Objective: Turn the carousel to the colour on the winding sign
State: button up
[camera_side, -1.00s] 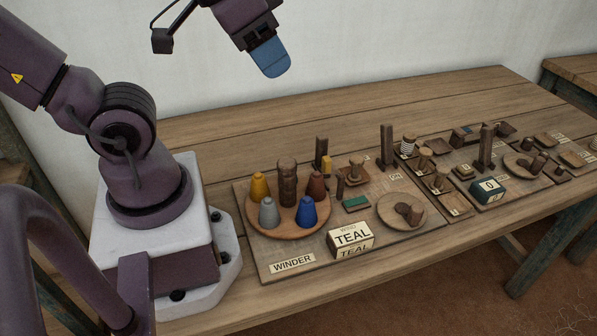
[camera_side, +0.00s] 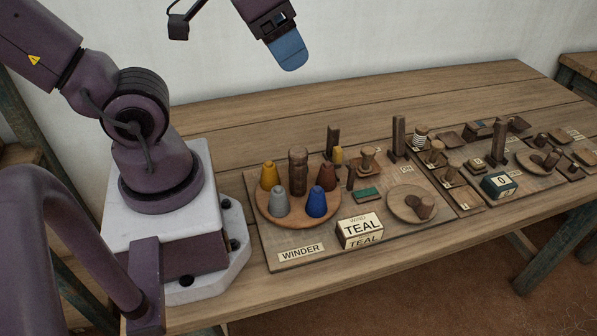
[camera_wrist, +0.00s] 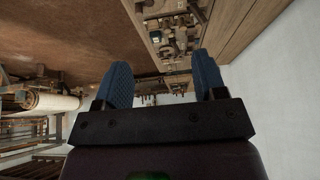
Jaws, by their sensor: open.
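The round wooden carousel (camera_side: 297,215) sits on the winder board at the left of the table. It has a turned wooden post (camera_side: 298,171) in its middle. Around the post stand a yellow cone (camera_side: 269,176), a grey cone (camera_side: 280,202), a blue cone (camera_side: 316,202) and a brown-red cone (camera_side: 326,177). I see no teal cone; the post may hide one behind it. My gripper (camera_side: 292,60) is high above the table, away from the carousel. In the wrist view its two blue fingers (camera_wrist: 161,85) are apart with nothing between them.
A "WINDER" label (camera_side: 301,251) lies at the board's front. A round wooden plate with a crank knob (camera_side: 411,204) and a small green block (camera_side: 366,194) are right of the carousel. Upright posts (camera_side: 398,138) and a dark box marked 0 (camera_side: 498,186) stand further right.

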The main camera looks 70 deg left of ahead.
aim_at(298, 150)
jog(key=w+a+f+g, duration=0.1)
jog(key=f, duration=0.6)
jog(key=w+a+f+g, duration=0.1)
jog(key=a+f+g, duration=0.1)
jog(key=f, duration=0.6)
jog(key=w+a+f+g, duration=0.1)
jog(key=a+f+g, duration=0.1)
jog(key=f, duration=0.6)
jog(key=shift+w+a, duration=0.15)
jog(key=shift+w, duration=0.2)
grip_shut()
